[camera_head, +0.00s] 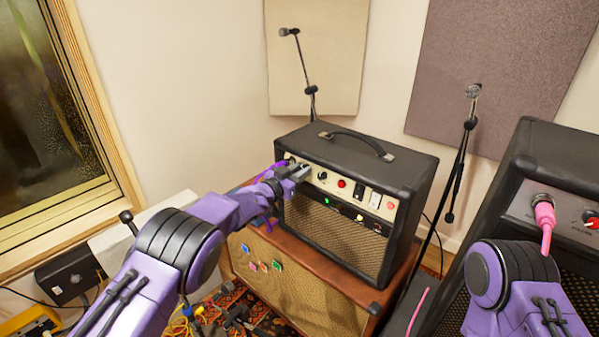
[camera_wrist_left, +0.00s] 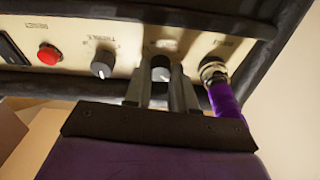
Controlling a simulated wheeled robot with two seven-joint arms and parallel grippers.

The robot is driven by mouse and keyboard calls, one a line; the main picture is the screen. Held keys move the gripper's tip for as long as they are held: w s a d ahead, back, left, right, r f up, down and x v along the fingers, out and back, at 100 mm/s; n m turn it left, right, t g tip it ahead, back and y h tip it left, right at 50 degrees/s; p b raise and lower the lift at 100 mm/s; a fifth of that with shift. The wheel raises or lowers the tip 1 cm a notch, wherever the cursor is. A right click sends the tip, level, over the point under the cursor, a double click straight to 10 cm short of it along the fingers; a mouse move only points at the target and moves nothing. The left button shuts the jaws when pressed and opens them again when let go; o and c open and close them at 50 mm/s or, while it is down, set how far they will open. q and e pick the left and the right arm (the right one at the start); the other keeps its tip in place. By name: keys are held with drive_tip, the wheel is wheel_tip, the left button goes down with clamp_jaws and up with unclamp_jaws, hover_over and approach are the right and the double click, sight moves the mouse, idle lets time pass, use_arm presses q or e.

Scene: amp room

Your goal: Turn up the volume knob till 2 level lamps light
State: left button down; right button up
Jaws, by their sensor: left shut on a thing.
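The black amp (camera_head: 345,225) stands on a brown speaker cabinet (camera_head: 300,285). Its cream panel carries the volume knob (camera_wrist_left: 160,70), which sits between the fingers of my left gripper (camera_wrist_left: 163,85). In the head view my left gripper (camera_head: 297,172) is at the panel's left end and hides this knob. The left gripper is shut on the knob. Below the panel a green level lamp (camera_head: 326,201) glows. My right gripper is out of view.
Another knob (camera_wrist_left: 101,64) and a red button (camera_wrist_left: 49,55) are beside the held knob. A purple plug (camera_wrist_left: 222,95) sits close on its other side. A second amp (camera_head: 560,160) with a pink plug (camera_head: 545,215) stands at right, near microphone stands.

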use_arm(q)
drive_tip(key=m+b, duration=0.3)
drive_tip(key=shift+g+h, duration=0.3)
drive_tip(key=c, duration=0.9)
unclamp_jaws()
drive_tip(key=shift+c, duration=0.2)
drive_tip(key=b+v, duration=0.2)
drive_tip(key=v, duration=0.8)
drive_tip(key=shift+s+a, duration=0.2)
drive_tip(key=shift+a, duration=0.05)
